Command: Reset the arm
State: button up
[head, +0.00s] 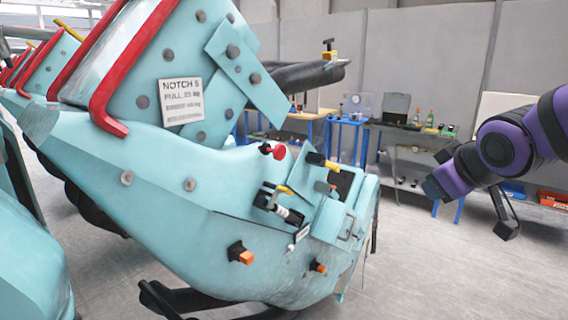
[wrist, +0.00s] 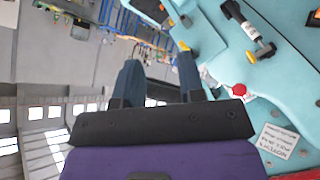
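My gripper (wrist: 160,62) shows in the wrist view with its two dark fingers apart and nothing between them. My purple arm (head: 505,145) reaches in from the right edge of the head view, over open floor and to the right of the coaster car. I cannot make out the fingers clearly in the head view. The light-blue coaster car (head: 200,225) fills the left and middle of the head view. Its red button (head: 279,151) also shows to the right of my gripper in the wrist view (wrist: 239,89). My gripper appears clear of the car.
The car carries orange-tipped knobs (head: 240,254), levers and a white label plate (head: 181,102). Blue-legged workbenches (head: 347,122) with bottles and cases stand along the grey back wall. Orange bins sit low at the far right. The floor (head: 450,270) right of the car is clear.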

jog(key=s+d+r+m+g, duration=0.1)
jog(key=s+m+g, duration=0.3)
jog(key=s, duration=1.3)
jog(key=shift+d+r+m+g, duration=0.3)
jog(key=shift+d+m, duration=0.25)
jog(key=shift+m, duration=0.45)
